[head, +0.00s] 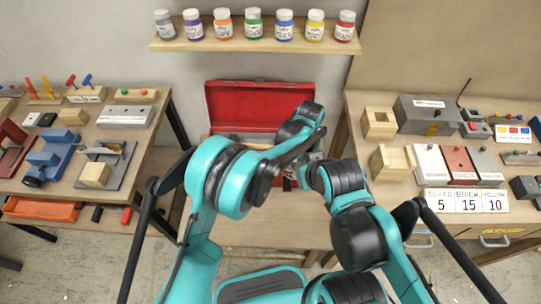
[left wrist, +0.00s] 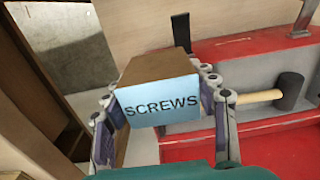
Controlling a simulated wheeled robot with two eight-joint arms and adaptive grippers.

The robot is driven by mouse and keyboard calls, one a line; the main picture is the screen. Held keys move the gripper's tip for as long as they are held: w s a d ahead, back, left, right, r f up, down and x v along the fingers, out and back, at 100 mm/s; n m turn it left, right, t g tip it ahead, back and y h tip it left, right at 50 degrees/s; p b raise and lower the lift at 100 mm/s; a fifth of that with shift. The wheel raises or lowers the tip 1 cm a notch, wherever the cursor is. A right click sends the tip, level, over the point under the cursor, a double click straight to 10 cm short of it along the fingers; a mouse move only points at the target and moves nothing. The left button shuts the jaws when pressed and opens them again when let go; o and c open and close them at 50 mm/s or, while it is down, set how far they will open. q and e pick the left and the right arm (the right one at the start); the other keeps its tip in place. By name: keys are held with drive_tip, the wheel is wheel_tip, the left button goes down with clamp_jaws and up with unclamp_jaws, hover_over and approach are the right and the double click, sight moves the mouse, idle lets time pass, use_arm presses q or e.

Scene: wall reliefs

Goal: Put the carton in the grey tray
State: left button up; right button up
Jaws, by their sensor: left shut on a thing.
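The carton (left wrist: 160,88) is a small brown box with a light blue face lettered SCREWS. In the left wrist view it sits between the two fingers of my left gripper (left wrist: 165,108), which is shut on it. The red toolbox (left wrist: 288,54) lies to the right of the carton in that view, with a grey tray (left wrist: 232,68) inside it. In the head view the open toolbox (head: 262,105) is behind my arms, which hide its front, the carton and the left gripper. My right gripper is too hidden among the arm links to read.
A hammer with a black head (left wrist: 291,90) lies in the toolbox beside the carton. Side tables left (head: 145,115) and right (head: 352,125) hold blocks and fixtures. A shelf of paint jars (head: 255,45) hangs above. The middle bench front (head: 265,225) is bare.

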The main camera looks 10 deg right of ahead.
use_arm(q)
drive_tip(key=w+a+f+b, duration=0.1)
drive_tip(key=w+f, duration=0.1)
drive_tip(key=w, duration=0.1)
drive_tip(key=w+a+f+b, duration=0.1)
drive_tip(key=w+f, duration=0.1)
drive_tip(key=w, duration=0.1)
drive_tip(key=w+a+f, duration=0.2)
drive_tip(key=w, duration=0.1)
drive_tip(key=shift+w+f+b, duration=0.25)
drive_tip(key=shift+w+b, duration=0.05)
drive_tip(key=shift+b, duration=0.1)
drive_tip(key=shift+f+b, duration=0.8)
drive_tip(key=shift+f, duration=1.05)
drive_tip(key=shift+f, duration=0.2)
drive_tip(key=o, duration=1.3)
